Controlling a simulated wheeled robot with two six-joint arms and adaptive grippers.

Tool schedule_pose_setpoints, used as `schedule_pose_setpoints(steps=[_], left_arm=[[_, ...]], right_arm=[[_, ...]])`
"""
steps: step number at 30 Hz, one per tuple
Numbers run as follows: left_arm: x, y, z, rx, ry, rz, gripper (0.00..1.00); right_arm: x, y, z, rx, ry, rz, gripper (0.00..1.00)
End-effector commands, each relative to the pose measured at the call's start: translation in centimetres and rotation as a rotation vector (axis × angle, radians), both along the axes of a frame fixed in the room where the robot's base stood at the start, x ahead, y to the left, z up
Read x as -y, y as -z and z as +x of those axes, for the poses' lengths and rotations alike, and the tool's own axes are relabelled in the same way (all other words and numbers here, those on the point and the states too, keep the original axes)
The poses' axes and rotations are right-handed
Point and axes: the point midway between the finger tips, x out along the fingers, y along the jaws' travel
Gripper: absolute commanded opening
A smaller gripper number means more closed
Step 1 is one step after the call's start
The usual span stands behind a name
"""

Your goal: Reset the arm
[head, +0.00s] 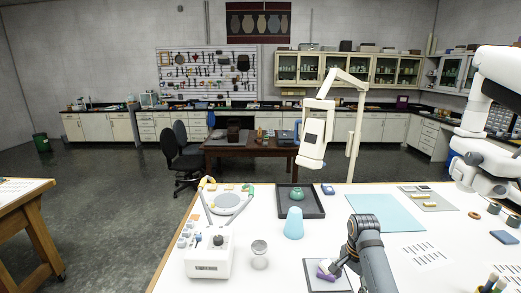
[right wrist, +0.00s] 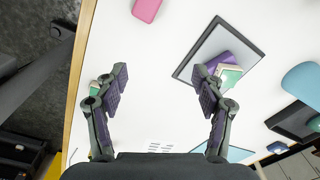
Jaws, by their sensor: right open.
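My right gripper (right wrist: 158,75) is open and empty above the white table (right wrist: 160,110), its two fingers spread wide apart. In the head view my dark right arm reaches in from the bottom, with the gripper (head: 335,270) over or beside a grey-framed pad (head: 312,284). On that pad lies a purple item (head: 323,269). In the right wrist view the pad (right wrist: 192,65) also shows, with the purple item (right wrist: 228,45) and a pale green piece (right wrist: 228,75) partly behind the right finger. My left gripper is not in view.
A white device (head: 209,262), a small grey cup (head: 259,258) and a light blue cup (head: 293,225) stand left of the arm. A black tray (head: 315,209) holds a green pot (head: 297,195). A light blue mat (head: 385,213) lies bare behind the arm.

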Motion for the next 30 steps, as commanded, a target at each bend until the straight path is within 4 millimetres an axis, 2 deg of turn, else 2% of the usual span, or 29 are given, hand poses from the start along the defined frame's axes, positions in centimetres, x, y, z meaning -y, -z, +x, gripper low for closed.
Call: schedule_pose_setpoints(steps=[2, 5, 11, 16, 21, 30], left_arm=[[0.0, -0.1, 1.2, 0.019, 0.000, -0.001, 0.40], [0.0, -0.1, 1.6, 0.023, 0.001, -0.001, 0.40], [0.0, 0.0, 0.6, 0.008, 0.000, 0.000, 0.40], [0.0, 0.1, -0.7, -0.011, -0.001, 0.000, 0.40], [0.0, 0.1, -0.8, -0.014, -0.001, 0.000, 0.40], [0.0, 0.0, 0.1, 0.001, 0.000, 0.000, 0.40]], right_arm=[[0.0, 1.1, -0.9, 0.006, -0.043, -0.008, 0.69], [-0.1, 2.6, -2.2, 0.022, -0.112, -0.021, 0.69], [-0.3, 5.8, -6.3, 0.060, -0.302, -0.058, 0.69], [-0.7, 8.1, -11.5, 0.100, -0.523, -0.104, 0.69], [-1.2, 8.7, -16.7, 0.139, -0.745, -0.156, 0.69], [-2.0, 7.3, -23.1, 0.184, -1.020, -0.225, 0.69]])
